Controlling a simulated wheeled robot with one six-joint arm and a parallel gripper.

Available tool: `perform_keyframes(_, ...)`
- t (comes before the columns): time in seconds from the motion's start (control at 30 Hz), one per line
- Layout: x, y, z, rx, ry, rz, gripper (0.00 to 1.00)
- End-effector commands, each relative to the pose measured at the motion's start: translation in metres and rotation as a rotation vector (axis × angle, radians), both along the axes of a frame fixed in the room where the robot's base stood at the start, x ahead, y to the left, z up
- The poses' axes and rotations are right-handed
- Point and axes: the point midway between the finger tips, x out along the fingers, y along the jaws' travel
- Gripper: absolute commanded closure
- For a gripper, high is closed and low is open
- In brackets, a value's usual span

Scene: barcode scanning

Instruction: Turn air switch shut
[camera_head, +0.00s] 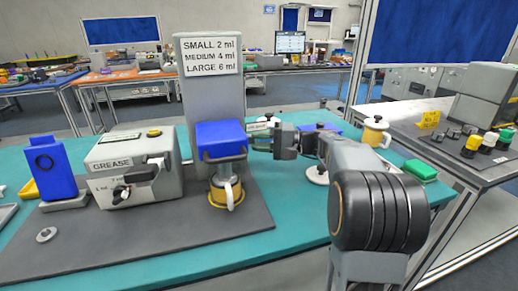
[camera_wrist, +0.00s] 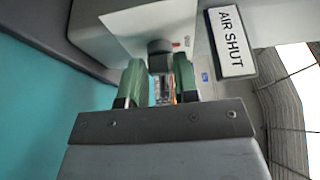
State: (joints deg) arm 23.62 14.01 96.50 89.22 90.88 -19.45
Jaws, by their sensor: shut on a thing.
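The air switch (camera_wrist: 160,57) is a small dark knob on a grey housing, seen in the wrist view between my fingers. A white label reading "AIR SHUT" (camera_wrist: 231,42) is to its right. My gripper (camera_wrist: 159,77) has green fingers on both sides of the knob and is shut on it. In the head view my gripper (camera_head: 272,138) reaches the right side of the grey machine column (camera_head: 212,103), beside the blue-topped dispenser (camera_head: 221,139). The knob is hidden there by the gripper, and its exact turn angle is hard to tell.
A grey grease box (camera_head: 133,172) with a black knob stands left of the dispenser on a dark mat (camera_head: 150,246). A clear jar with a yellow base (camera_head: 226,192) sits under the blue head. A white-and-yellow pot (camera_head: 375,132) is at right.

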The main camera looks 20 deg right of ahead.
Motion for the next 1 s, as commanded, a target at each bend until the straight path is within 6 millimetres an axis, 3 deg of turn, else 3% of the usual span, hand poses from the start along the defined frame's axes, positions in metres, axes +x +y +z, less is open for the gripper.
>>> perform_keyframes(0.6,0.0,0.0,-0.0011,-0.002,-0.035,0.001,0.95)
perform_keyframes(0.63,0.0,0.0,-0.0011,-0.002,-0.035,0.001,0.71)
perform_keyframes(0.9,0.0001,0.0002,-0.0008,-0.001,-0.035,0.001,0.46)
perform_keyframes(1.0,0.0001,0.0002,-0.0007,-0.001,-0.035,0.001,0.46)
